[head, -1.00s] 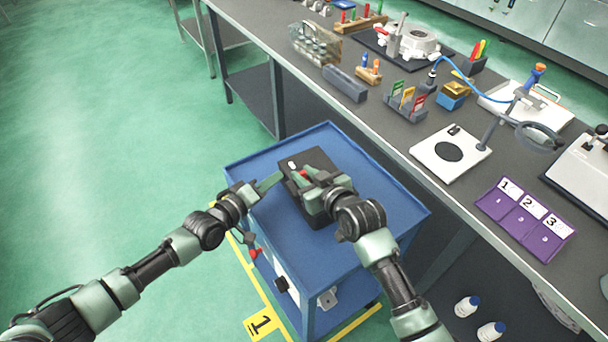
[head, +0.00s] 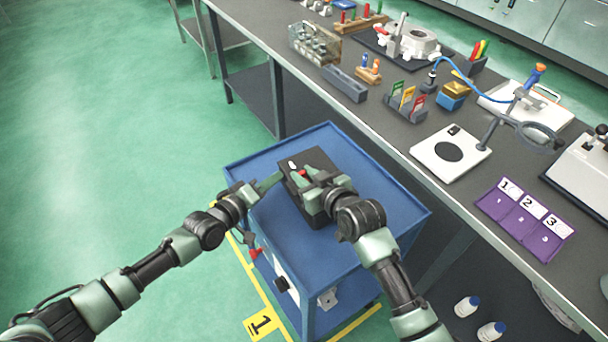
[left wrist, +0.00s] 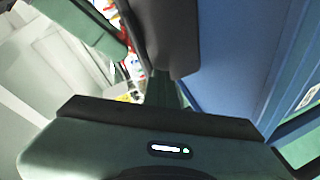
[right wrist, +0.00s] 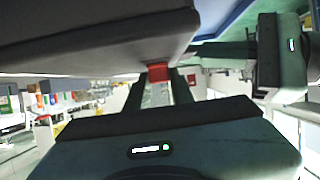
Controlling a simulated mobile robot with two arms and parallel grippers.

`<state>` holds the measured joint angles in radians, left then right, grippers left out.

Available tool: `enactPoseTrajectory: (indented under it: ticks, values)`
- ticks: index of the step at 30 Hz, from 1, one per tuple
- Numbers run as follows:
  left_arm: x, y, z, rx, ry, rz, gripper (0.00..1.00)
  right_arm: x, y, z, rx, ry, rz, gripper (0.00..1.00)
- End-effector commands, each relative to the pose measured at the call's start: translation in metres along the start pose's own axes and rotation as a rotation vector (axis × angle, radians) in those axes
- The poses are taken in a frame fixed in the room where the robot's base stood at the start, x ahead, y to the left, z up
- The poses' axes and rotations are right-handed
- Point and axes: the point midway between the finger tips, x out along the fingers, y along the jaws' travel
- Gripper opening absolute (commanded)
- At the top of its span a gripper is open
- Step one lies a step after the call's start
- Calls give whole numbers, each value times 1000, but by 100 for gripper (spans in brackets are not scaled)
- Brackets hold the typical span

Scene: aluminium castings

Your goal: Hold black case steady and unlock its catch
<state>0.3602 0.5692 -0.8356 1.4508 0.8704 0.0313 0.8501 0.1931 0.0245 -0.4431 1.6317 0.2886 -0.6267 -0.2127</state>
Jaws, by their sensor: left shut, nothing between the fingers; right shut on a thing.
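The black case (head: 318,160) lies on top of the blue cart. My left gripper (head: 275,181) is shut with nothing between its fingers, its tips against or very near the case's left side. In the left wrist view the case (left wrist: 168,40) shows as a dark block at the fingertips. My right gripper (head: 300,175) is over the case, shut on the small red catch. In the right wrist view the red catch (right wrist: 158,72) sits between the fingertips below the case's grey side (right wrist: 100,35). A small white part shows on the case near the catch.
The blue cart (head: 375,172) has a raised rim and free room around the case. A long bench (head: 400,135) stands behind and to the right, with racks, a magnifier (head: 540,135) and a purple numbered pouch (head: 525,215). Green floor is open at left.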

Motion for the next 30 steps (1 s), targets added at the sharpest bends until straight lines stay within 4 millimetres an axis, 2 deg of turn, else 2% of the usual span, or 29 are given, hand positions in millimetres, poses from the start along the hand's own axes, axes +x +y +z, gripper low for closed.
enactPoseTrajectory:
  ticks: [1, 7, 14, 20, 21, 23, 24, 30]
  values:
    - [1, 3, 2, -2, -2, 6, 0, 1, -6, 1, 4, -2, -11, 0]
    - [1, 3, 2, -2, -2, 6, 0, -1, -6, 2, 4, -3, -11, 0]
    - [1, 3, 2, -2, -2, 6, 0, -24, -6, 12, 4, -4, -12, 0]
    - [1, 3, 0, -1, 1, 7, 0, -24, -6, 12, 4, -5, -12, 0]
    - [1, 3, 0, -1, 1, 7, 0, -24, -6, 12, 4, -5, -11, 26]
    - [1, 3, 0, -1, 1, 7, 0, -24, -6, 12, 4, -5, -11, 43]
    - [1, 3, 0, -1, 1, 6, 0, -24, -5, 12, 3, -4, -10, 45]
    - [1, 2, 0, -1, 0, 4, 0, -24, -3, 11, 2, -2, -5, 45]
